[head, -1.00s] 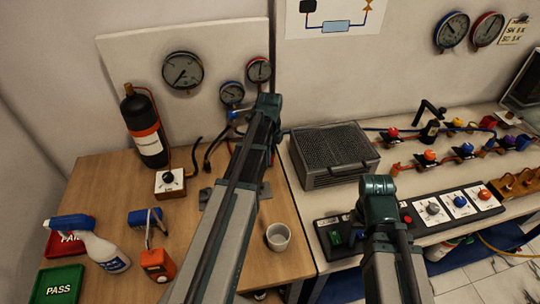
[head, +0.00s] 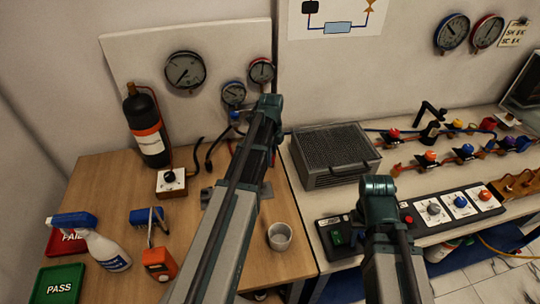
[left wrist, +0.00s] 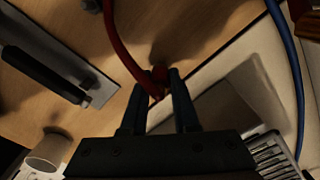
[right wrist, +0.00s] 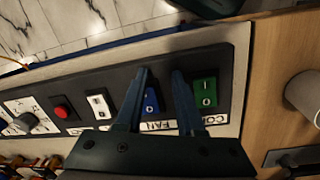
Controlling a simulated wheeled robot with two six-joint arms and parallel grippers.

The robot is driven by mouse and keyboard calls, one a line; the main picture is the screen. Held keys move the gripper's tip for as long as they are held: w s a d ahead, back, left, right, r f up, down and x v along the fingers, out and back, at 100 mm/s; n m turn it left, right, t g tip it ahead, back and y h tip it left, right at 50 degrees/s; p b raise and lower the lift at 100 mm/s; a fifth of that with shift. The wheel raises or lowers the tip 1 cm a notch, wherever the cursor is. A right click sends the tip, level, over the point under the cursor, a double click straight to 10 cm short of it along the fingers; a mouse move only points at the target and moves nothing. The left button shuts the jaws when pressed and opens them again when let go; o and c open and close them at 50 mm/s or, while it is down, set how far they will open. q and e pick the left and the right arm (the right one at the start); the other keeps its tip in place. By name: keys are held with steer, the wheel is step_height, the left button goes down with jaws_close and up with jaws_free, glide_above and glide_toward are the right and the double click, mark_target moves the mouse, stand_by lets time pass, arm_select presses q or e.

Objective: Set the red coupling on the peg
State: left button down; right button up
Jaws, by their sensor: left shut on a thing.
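My left gripper (left wrist: 160,82) is shut on the red coupling (left wrist: 158,73), a small red piece between its fingertips in the left wrist view. A red hose (left wrist: 122,48) runs down beside it to the fingers. In the head view my left arm hides the coupling and fingertips. A grey metal plate (left wrist: 75,92) with a dark bar standing out over it lies to the left in the left wrist view. I cannot tell whether that bar is the peg. My right gripper (right wrist: 160,74) is open and empty above the switch panel, with the blue switch (right wrist: 150,99) showing between its fingers.
A white cup (head: 279,236) stands near the wooden table's right edge. A grey vented box (head: 335,155) and the switch panel (right wrist: 75,88) occupy the right bench.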

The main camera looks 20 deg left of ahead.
arm_select(q)
steer(key=shift+s+a+f+b, duration=0.3)
steer(key=shift+s+f, duration=0.3)
steer(key=shift+f, duration=0.15)
arm_select(e)
steer(key=shift+s+d+f, duration=0.35)
steer(key=shift+s+f, duration=0.3)
steer(key=shift+f, duration=0.15)
arm_select(q)
steer(key=shift+r, duration=0.15)
arm_select(e)
steer(key=shift+r, duration=0.2)
arm_select(q)
steer(key=shift+w+d+r+p, duration=0.2)
steer(key=shift+w+r+p, duration=0.4)
steer(key=shift+p, duration=0.6)
arm_select(e)
steer(key=shift+w+r, duration=0.55)
steer(key=shift+r, duration=0.2)
arm_select(q)
steer(key=shift+s+d+r, duration=0.1)
steer(key=shift+r, duration=0.3)
arm_select(e)
steer(key=shift+r, duration=0.25)
